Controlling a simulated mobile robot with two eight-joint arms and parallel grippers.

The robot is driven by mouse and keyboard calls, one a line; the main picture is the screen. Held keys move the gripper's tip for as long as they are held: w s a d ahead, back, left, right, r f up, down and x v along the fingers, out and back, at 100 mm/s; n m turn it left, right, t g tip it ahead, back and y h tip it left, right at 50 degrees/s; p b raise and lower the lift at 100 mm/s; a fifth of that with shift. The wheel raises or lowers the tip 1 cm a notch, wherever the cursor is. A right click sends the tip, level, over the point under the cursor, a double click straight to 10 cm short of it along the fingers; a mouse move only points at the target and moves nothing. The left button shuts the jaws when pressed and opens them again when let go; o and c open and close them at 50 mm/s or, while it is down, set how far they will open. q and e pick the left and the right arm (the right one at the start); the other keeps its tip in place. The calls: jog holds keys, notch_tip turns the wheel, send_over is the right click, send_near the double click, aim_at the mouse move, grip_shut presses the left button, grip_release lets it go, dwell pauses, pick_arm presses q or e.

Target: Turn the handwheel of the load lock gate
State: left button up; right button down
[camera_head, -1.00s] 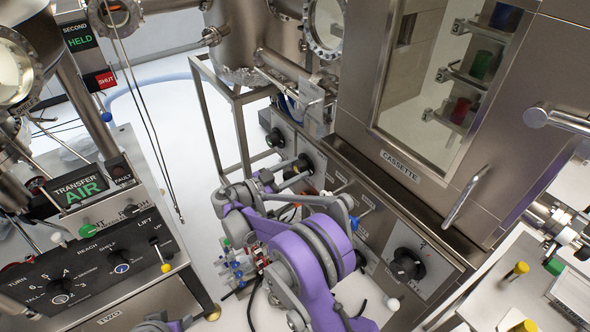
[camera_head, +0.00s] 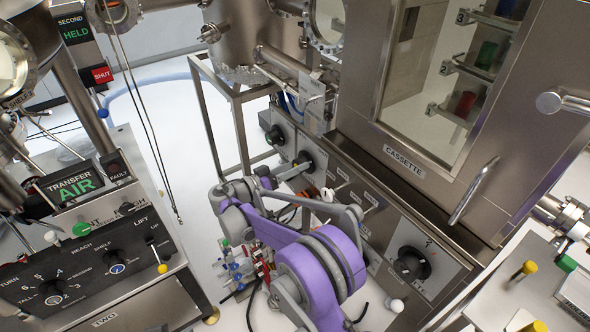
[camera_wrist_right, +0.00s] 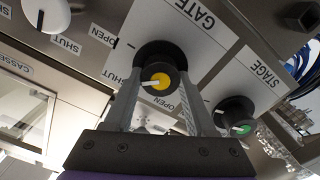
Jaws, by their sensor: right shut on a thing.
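The GATE handwheel is a black round knob with a yellow centre (camera_wrist_right: 160,80), on a pale plate marked GATE, OPEN and SHUT, in the right wrist view. In the head view this black handwheel (camera_head: 304,161) sits on the front panel left of the cassette cabinet. My right gripper (camera_wrist_right: 160,88) has a finger on either side of the handwheel and is shut on it. In the head view my right gripper (camera_head: 287,173) reaches the handwheel from the left. My left gripper is not in view.
A white knob (camera_wrist_right: 46,13) sticks out at the upper left of the wrist view. The cassette cabinet (camera_head: 404,160) stands to the right, the control console (camera_head: 90,262) to the left.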

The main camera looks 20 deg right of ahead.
pick_arm(q)
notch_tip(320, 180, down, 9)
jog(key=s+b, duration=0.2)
jog(key=b, duration=0.5)
pick_arm(e)
jog(key=shift+f+n, duration=0.2)
jog(key=shift+n, duration=13.1)
jog(key=shift+c, duration=1.1)
grip_release()
